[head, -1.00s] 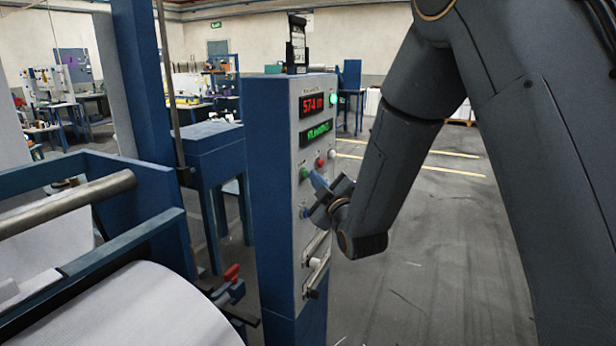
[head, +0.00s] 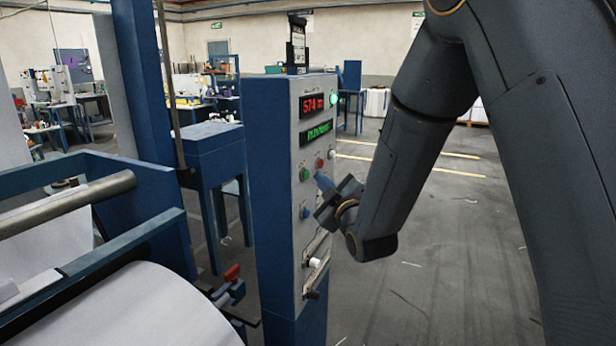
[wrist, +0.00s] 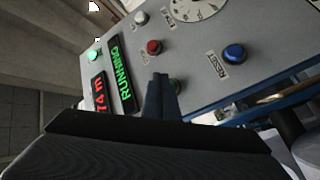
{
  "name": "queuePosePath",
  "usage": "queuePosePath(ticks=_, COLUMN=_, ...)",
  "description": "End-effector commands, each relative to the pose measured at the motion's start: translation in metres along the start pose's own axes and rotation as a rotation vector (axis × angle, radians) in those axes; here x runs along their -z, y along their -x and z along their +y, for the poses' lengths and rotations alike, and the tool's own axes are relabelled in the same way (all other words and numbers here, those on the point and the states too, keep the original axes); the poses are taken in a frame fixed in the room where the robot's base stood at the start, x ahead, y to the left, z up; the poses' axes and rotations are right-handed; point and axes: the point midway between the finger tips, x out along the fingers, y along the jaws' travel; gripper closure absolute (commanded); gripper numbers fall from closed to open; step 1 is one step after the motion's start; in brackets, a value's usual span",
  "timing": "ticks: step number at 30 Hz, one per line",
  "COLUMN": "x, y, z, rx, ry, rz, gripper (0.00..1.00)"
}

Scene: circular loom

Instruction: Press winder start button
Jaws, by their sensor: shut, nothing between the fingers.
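The winder's control panel (head: 312,215) is the grey face of a blue cabinet. The green button (head: 304,174) is on its left side, and a red button (head: 319,163) is to its upper right. In the wrist view the green button (wrist: 176,86) is partly hidden behind my gripper (wrist: 160,80), and the red button (wrist: 153,47) is clear. My gripper (head: 321,180) is shut and empty, its tips a little off the panel, right of the green button in the head view. The display (wrist: 122,72) reads RUNNING, and a green lamp (head: 334,106) is lit.
A blue button (head: 304,213) marked RESET in the wrist view (wrist: 233,53) sits lower on the panel. A white roll (head: 140,305) and blue frame stand at the left. The floor right of the cabinet is open.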

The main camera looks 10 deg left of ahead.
Motion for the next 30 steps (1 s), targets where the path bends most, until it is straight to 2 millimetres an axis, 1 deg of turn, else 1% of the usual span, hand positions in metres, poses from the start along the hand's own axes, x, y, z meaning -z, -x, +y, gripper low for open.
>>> queuePosePath(ticks=7, x=-0.005, y=0.006, z=0.006, rx=-0.002, ry=0.001, rz=-0.001, gripper=1.0)
queuePosePath(ticks=21, x=-0.025, y=0.034, z=0.025, rx=-0.001, ry=0.0, rz=-0.001, gripper=1.0)
queuePosePath(ticks=30, x=-0.025, y=0.035, z=0.025, rx=0.0, ry=0.0, rz=0.0, gripper=1.0)
